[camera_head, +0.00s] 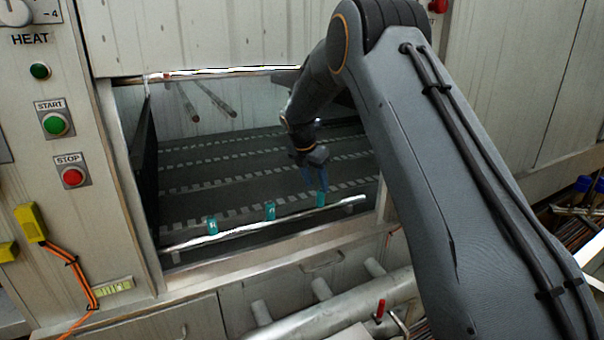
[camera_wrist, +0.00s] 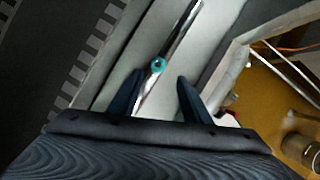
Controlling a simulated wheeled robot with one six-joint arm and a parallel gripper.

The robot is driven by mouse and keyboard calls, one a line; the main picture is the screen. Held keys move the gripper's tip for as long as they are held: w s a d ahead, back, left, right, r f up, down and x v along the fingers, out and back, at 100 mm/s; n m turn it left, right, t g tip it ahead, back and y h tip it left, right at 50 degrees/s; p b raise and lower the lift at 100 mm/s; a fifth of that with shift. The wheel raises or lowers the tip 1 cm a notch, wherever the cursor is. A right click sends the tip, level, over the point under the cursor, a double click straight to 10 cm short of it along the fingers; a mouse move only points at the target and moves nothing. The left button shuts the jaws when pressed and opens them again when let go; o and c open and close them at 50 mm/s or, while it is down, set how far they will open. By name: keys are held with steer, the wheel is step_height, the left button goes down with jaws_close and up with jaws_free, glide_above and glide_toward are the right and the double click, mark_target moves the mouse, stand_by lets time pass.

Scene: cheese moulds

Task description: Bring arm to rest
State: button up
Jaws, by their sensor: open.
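My gripper (camera_head: 314,180) reaches into the machine opening in the head view, its fingers pointing down close to the rightmost teal piece (camera_head: 321,199). In the wrist view my gripper (camera_wrist: 158,88) has its two dark fingers apart. A round teal piece (camera_wrist: 158,66) with a dark centre shows on a shiny metal bar (camera_wrist: 178,38), just beyond the fingertips and between their lines. The fingers do not close on it. Whether they touch it cannot be told.
Two more teal pieces (camera_head: 212,225) and (camera_head: 270,211) stand along the front metal rail (camera_head: 262,221). The opening is framed by metal panels, with a dark slotted bed (camera_head: 220,170) inside. Start button (camera_head: 55,124) and stop button (camera_head: 72,176) are at left. Pipes (camera_head: 340,305) run below.

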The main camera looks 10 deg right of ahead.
steer(key=s+d+m+g+y, duration=0.1)
steer(key=s+d+m+y, duration=0.1)
steer(key=s+m, duration=1.2)
steer(key=s+r, duration=0.1)
steer(key=s, duration=0.8)
steer(key=shift+s+g, duration=0.2)
steer(key=shift+g, duration=0.2)
steer(key=s+f+m, duration=0.1)
steer(key=s+m, duration=0.3)
steer(key=s, duration=0.3)
steer(key=s+f+m, duration=0.1)
steer(key=s+m, duration=0.3)
steer(key=s, duration=0.4)
steer(key=s+m+g+y, duration=0.1)
steer(key=s+m, duration=0.3)
steer(key=s, duration=0.3)
steer(key=shift+s+f, duration=0.25)
steer(key=shift+f, duration=0.15)
steer(key=shift+c, duration=0.2)
